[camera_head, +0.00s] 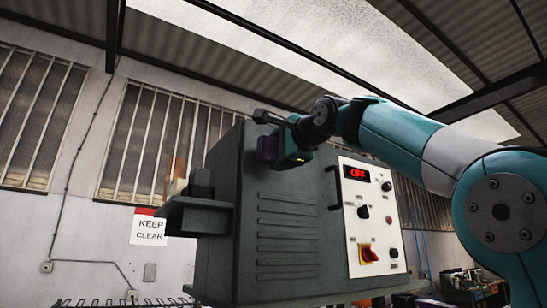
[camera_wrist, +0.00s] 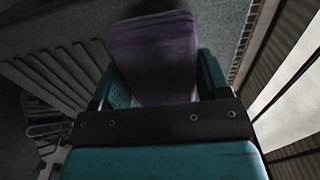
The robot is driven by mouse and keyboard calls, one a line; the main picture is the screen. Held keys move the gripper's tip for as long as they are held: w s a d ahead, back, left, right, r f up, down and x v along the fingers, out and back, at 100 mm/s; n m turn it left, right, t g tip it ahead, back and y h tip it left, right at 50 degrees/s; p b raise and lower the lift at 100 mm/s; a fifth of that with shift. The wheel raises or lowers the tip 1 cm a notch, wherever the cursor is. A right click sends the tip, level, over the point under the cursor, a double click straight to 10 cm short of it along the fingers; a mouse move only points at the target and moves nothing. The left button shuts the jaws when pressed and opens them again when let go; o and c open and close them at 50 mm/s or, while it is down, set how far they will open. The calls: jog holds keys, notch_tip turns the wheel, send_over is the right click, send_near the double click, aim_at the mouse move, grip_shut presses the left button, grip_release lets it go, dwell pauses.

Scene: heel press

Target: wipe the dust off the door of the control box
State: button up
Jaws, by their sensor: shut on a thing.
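The control box (camera_head: 222,255) is a grey metal cabinet in the middle of the head view. Its door (camera_head: 290,290) carries rows of louvres, which also show at the left in the wrist view (camera_wrist: 60,70). My gripper (camera_head: 288,150) is at the upper left of the door, above the louvres. It is shut on a dark purple block, perhaps a sponge (camera_wrist: 155,60), which sits between the teal fingers. The block is close against the door; I cannot tell whether it touches. Dust is hard to make out; the door looks faintly speckled beyond the block.
A white panel (camera_head: 352,240) with a red OFF display, knobs and a red-yellow switch is at the door's right. A dark handle (camera_head: 334,187) stands out beside it. A shelf (camera_head: 195,203) juts out left of the box. A KEEP CLEAR sign (camera_head: 149,229) hangs on the wall.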

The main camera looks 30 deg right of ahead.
jog(key=shift+s, duration=0.2)
jog(key=s, duration=0.2)
jog(key=shift+s, duration=0.4)
dwell(0.5)
